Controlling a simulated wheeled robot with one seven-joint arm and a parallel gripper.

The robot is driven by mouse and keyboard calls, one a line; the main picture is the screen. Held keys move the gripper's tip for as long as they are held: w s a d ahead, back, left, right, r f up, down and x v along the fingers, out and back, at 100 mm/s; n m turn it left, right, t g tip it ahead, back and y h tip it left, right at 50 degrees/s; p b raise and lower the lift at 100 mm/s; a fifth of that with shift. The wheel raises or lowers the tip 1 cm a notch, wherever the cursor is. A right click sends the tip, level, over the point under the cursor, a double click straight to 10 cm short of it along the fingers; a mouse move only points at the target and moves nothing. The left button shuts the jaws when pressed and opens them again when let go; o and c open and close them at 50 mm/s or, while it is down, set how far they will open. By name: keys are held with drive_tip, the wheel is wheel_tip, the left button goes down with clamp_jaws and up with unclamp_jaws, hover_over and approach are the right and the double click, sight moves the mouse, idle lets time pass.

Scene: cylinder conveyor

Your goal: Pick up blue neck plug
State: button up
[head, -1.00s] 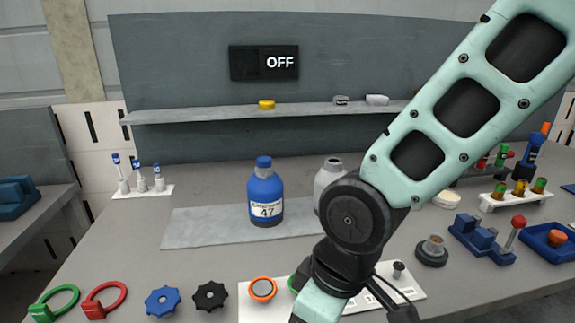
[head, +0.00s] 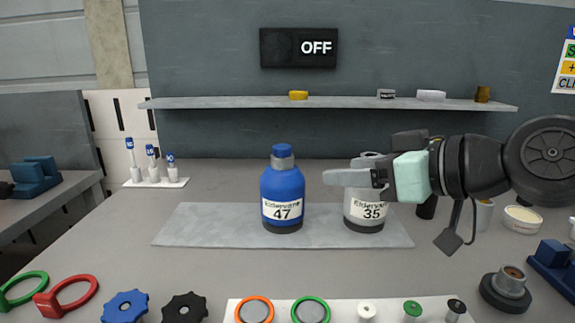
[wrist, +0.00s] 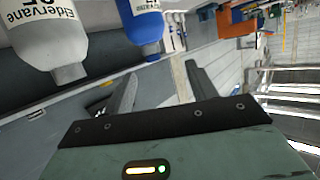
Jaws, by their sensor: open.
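The blue neck plug (head: 282,150) sits upright on the grey neck of the blue bottle (head: 283,190), labelled 47. My gripper (head: 345,170) reaches in from the right, roughly level with the blue bottle's shoulder. Its fingers point left, are apart and hold nothing. It passes in front of the grey bottle (head: 364,225), labelled 35, and hides part of its upper body. In the wrist view, the open fingers (wrist: 162,72) show with the blue bottle (wrist: 140,25) beyond them, upside down.
The bottles stand on a grey mat (head: 200,225). A shelf (head: 220,103) with small caps runs along the back wall. A white rack (head: 155,183) stands left. Rings, knobs and a white strip (head: 235,305) line the front.

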drive_tip(key=w+d+r+t, duration=0.1)
drive_tip(key=d+r, duration=0.1)
drive_tip(key=p, duration=1.6)
approach(286, 147)
drive_tip(key=r+x, duration=0.1)
drive_tip(key=x, duration=0.2)
drive_tip(key=shift+w+a+f, duration=0.9)
drive_tip(key=shift+w+f, duration=0.05)
drive_tip(key=shift+p+x, duration=0.75)
drive_tip(key=shift+x, duration=1.85)
drive_tip(key=shift+r, duration=0.15)
